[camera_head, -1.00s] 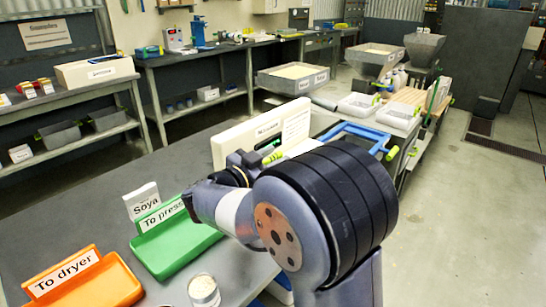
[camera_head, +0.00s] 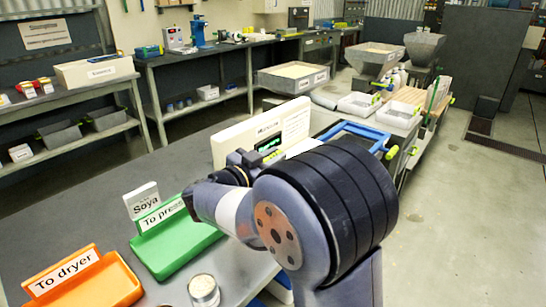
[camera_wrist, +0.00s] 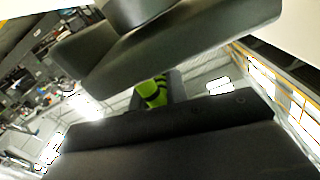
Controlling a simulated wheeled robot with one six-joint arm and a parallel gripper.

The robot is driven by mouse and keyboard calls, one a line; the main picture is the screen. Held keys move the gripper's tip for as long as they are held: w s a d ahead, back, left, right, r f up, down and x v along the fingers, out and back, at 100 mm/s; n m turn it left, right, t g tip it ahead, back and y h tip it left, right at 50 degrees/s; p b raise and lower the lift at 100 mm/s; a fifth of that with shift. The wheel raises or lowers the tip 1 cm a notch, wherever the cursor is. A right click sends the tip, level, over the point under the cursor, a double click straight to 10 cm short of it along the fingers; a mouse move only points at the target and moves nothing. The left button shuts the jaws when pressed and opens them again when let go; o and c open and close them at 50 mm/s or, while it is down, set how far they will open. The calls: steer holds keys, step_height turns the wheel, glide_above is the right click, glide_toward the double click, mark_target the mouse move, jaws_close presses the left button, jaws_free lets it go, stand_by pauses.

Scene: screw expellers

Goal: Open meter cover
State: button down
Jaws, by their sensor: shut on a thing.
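The white meter (camera_head: 240,140) stands upright on the grey bench, its small green display lit and a paper label on its front. The arm covers the area just below the display, so I cannot make out the meter's cover in the head view. My gripper is hidden behind the arm there. In the wrist view my gripper (camera_wrist: 158,95) shows as two dark jaws, above and below a small yellow-green and black piece (camera_wrist: 152,92). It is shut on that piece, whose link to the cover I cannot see.
An orange tray (camera_head: 115,290) and a green tray (camera_head: 190,249) lie at the bench's left front, with a Soya card (camera_head: 141,200) behind. A cup (camera_head: 203,290) stands nearby. A blue frame (camera_head: 357,127) with yellow-green ends lies behind the arm.

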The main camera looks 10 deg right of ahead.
steer(key=shift+w+a+r+n+b, duration=0.2)
steer(key=shift+r+n+b, duration=0.15)
steer(key=shift+n, duration=0.15)
steer(key=shift+w+a+r+n+b, duration=0.15)
steer(key=shift+r+n+b, duration=0.15)
steer(key=shift+n, duration=0.2)
steer(key=shift+w+a+r+n, duration=0.2)
steer(key=shift+w+r+n, duration=0.1)
steer(key=shift+r+n, duration=0.25)
steer(key=shift+w+a+r+n, duration=0.15)
steer(key=shift+w+r+n, duration=0.15)
steer(key=shift+n, duration=0.35)
steer(key=shift+w+a+r+n, duration=0.3)
steer(key=shift+w+r+n, duration=0.1)
steer(key=shift+n, duration=0.3)
steer(key=shift+w+a+r+n+b, duration=0.3)
steer(key=shift+w+n, duration=0.2)
steer(key=shift+n, duration=0.4)
steer(key=shift+w+a+r+b, duration=0.15)
steer(key=shift+w+a+b, duration=0.1)
steer(key=shift+b, duration=0.05)
steer(key=shift+w+a, duration=0.1)
